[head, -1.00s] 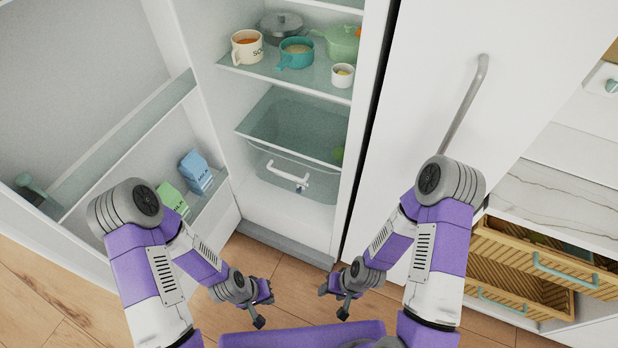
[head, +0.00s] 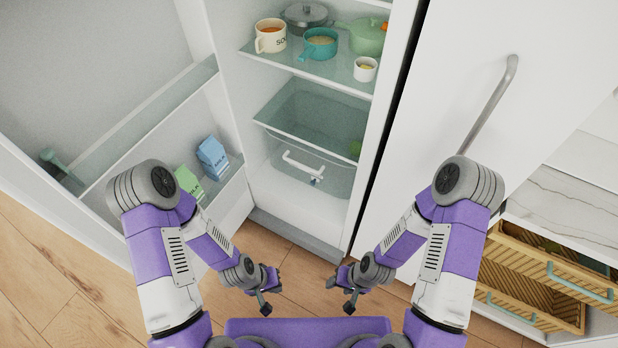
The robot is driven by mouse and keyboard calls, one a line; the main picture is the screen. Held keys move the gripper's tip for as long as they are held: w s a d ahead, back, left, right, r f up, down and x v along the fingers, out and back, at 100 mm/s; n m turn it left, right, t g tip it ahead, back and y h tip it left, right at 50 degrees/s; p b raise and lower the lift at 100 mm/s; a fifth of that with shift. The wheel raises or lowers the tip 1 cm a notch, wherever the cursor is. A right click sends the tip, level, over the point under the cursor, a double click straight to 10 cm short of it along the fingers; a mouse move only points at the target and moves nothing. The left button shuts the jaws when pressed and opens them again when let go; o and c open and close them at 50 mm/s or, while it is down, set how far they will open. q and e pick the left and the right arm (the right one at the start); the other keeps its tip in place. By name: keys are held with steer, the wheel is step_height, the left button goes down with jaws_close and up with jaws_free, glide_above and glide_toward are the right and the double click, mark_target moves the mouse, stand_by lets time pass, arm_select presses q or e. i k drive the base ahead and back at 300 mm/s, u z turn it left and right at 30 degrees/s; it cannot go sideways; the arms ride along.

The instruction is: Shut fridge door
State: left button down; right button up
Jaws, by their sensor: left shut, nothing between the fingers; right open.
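The fridge (head: 308,205) stands open in front of me. Its door (head: 50,120) is swung wide to the left, with its inner side and shelves facing me. Milk cartons (head: 212,158) stand on a lower door shelf, partly behind my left arm. My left gripper (head: 268,291) is shut and empty, low in front of the fridge and to the right of the door, apart from it. My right gripper (head: 341,292) is open and empty, low in front of the fridge's right side. The door's outer side is hidden.
Mugs and pots (head: 320,43) stand on a fridge shelf above a clear drawer (head: 310,150). A closed white door with a long handle (head: 490,105) is to the right. Wooden drawers (head: 540,280) stick out at far right. Bare wood floor (head: 50,270) lies at lower left.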

mark_target(111, 87)
steer(key=k, duration=1)
steer(key=u, duration=2.4)
steer(key=i, duration=3.65)
steer(key=z, duration=3.9)
